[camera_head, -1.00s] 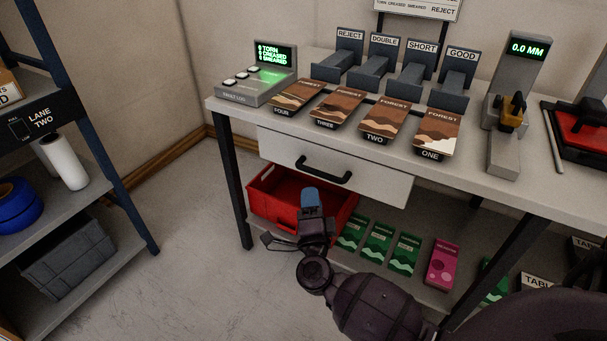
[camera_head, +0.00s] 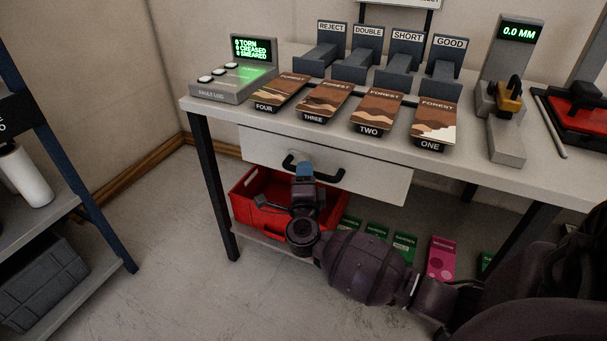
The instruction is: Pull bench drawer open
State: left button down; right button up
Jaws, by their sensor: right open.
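The bench drawer (camera_head: 385,184) is a pale grey front under the bench top, with a black bar handle (camera_head: 329,176). The drawer front looks close to flush with the bench. My right gripper (camera_head: 304,172) is at the left half of the handle, in front of it and overlapping it in the view. Its jaws are open, with a blue fingertip pad showing. I cannot tell whether the handle lies between the fingers or whether they touch it. My left gripper is not in view.
A red crate (camera_head: 245,199) stands on the lower shelf behind my right arm, beside green and pink packs (camera_head: 440,257). The bench top (camera_head: 470,165) holds packs, labelled stands and a gauge (camera_head: 507,100). A shelf rack (camera_head: 100,215) stands at left, with clear floor between.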

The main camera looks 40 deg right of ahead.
jog(key=shift+w+d+r, duration=0.15)
jog(key=shift+w+d, duration=0.3)
jog(key=shift+w, duration=0.05)
jog(key=shift+c, duration=0.2)
grip_shut()
